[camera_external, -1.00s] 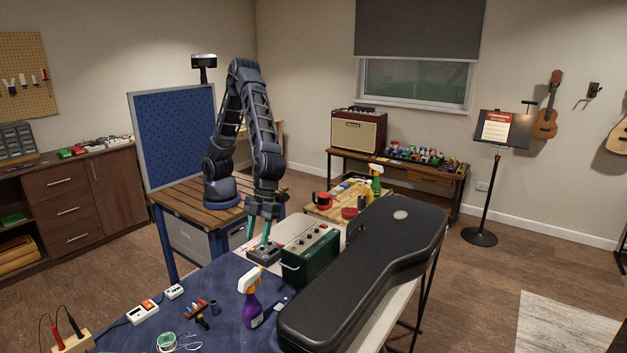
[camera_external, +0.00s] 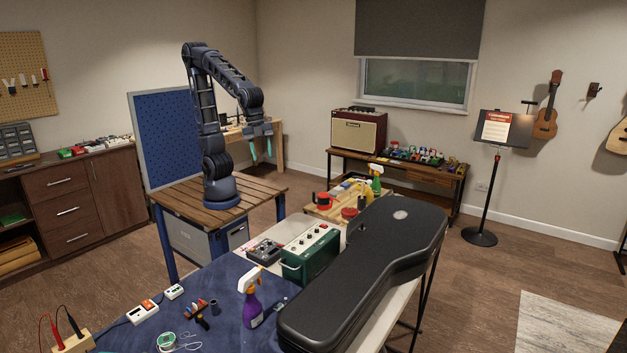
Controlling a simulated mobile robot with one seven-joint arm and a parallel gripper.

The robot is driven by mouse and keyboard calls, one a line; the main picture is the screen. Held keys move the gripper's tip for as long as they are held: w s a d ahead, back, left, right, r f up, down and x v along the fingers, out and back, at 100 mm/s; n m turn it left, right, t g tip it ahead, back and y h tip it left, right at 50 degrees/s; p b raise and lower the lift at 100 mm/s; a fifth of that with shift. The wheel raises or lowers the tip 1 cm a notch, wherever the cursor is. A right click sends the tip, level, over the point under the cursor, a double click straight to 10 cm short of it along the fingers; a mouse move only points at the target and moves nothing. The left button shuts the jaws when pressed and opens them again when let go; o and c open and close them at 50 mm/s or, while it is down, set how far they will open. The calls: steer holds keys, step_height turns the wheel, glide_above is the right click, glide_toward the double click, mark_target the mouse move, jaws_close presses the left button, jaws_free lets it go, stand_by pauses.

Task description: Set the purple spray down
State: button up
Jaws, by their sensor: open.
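The purple spray bottle (camera_external: 250,305) with its white and orange trigger head stands upright on the blue cloth (camera_external: 226,334), left of the black guitar case. My gripper (camera_external: 262,151) is open and empty. It hangs in the air well above and behind the bottle, over the gap beyond the wooden-topped stand, with its teal fingers pointing down. Nothing touches the bottle.
The black guitar case (camera_external: 367,265) lies along the table's right side. A green amplifier box (camera_external: 311,255) and a dark pedal (camera_external: 264,251) sit behind the bottle. Small tools and white boxes lie to its left. A green spray bottle (camera_external: 376,183) stands on the far table.

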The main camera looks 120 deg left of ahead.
steer(key=s+a+n, duration=0.4)
steer(key=s+a, duration=0.2)
steer(key=s, duration=0.4)
steer(key=s+a+n+t, duration=0.1)
steer(key=s+a+n, duration=0.3)
steer(key=s, duration=0.7)
steer(key=shift+a+f+t+y, duration=0.3)
steer(key=shift+a+y, duration=0.1)
steer(key=shift+a, duration=0.85)
